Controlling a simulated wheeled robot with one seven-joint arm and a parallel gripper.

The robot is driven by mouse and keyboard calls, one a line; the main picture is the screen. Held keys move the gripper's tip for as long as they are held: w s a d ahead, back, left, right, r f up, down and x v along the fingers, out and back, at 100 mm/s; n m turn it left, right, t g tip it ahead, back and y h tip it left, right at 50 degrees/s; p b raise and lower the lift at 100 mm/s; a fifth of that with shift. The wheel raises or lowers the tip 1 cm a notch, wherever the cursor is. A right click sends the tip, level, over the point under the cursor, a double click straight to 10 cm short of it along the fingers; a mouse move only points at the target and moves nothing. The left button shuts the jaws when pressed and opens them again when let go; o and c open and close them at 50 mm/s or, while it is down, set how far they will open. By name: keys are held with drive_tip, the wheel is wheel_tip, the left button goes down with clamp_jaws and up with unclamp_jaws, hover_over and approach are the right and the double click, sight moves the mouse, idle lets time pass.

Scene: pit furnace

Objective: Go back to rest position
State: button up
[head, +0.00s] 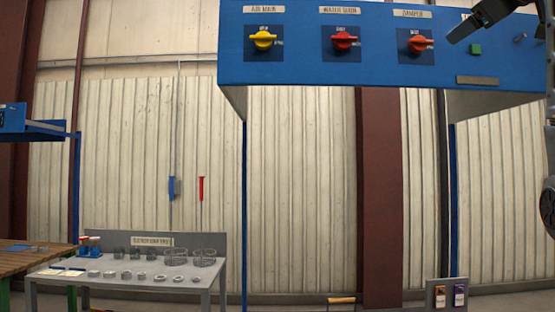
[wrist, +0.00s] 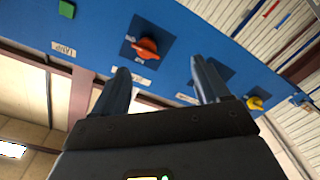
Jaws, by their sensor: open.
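My gripper (wrist: 160,68) is open and empty, its two dark fingers apart in front of the blue control panel. It is also partly in the head view (head: 480,25), at the top right over the panel, with my arm along the right edge. The panel (head: 300,68) has a yellow knob (head: 263,40), a middle red knob (head: 343,40) and a right red knob (head: 420,45). In the wrist view, the right red knob (wrist: 147,47) lies beyond the fingertips, seemingly untouched. The yellow knob (wrist: 254,103) shows at the right; one finger largely hides the middle knob.
A green square button (head: 475,49) sits right of the knobs. A grey table (head: 120,290) with baskets and metal pieces stands at the lower left, beside a wooden bench (head: 40,262). Blue posts (head: 244,200) stand below the panel. A corrugated wall is behind.

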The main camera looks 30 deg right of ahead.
drive_tip(key=w+f+m+y, duration=0.1)
drive_tip(key=w+f, duration=0.4)
drive_tip(key=f, duration=0.6)
drive_tip(key=w+f+m, duration=0.1)
drive_tip(key=w+f, duration=0.5)
drive_tip(key=f, duration=0.4)
drive_tip(key=w+f+m+y, duration=0.1)
drive_tip(key=w+f, duration=0.4)
drive_tip(key=f, duration=0.6)
drive_tip(key=a+f+m+y, duration=0.1)
drive_tip(key=a+f, duration=0.6)
drive_tip(key=f, duration=0.6)
drive_tip(key=a+f, duration=0.8)
drive_tip(key=f, duration=0.5)
drive_tip(key=s+a+f+y, duration=0.2)
drive_tip(key=s+a+f, duration=1.5)
drive_tip(key=s+a, duration=0.1)
drive_tip(key=s+a+r+n+y, duration=0.1)
drive_tip(key=s+a, duration=0.3)
drive_tip(key=s, duration=0.8)
drive_tip(key=s+a+r+n+g+y, duration=0.1)
drive_tip(key=s+a, duration=0.3)
drive_tip(key=s, duration=0.8)
drive_tip(key=shift+a+r+y, duration=0.15)
drive_tip(key=shift+a+y, duration=0.2)
drive_tip(key=shift+y, duration=0.55)
